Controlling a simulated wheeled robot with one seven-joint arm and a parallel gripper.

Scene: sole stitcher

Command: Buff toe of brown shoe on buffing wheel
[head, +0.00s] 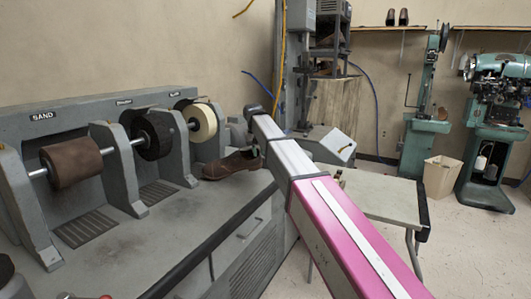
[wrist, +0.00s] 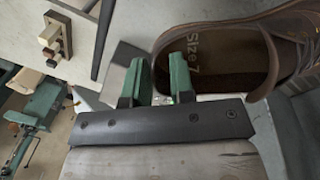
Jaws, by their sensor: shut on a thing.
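The brown shoe (head: 228,165) is at the right end of the grey machine bench, toe to the left, below and right of the cream buffing wheel (head: 200,122). The shoe and the wheel look apart. In the wrist view the shoe (wrist: 222,62) fills the upper right, with its opening and "Size 7" insole facing the camera. My gripper (wrist: 163,82) has its green fingers on either side of the shoe's heel wall and is shut on it. In the head view my arm hides the fingers. I cannot tell whether the sole touches the bench.
A brown sanding drum (head: 71,161) and a black brush wheel (head: 152,135) stand left of the buffing wheel, between grey supports. A pale table (head: 375,195) is right of my arm. Green machines (head: 497,120) stand at the back right. The bench front (head: 180,235) is clear.

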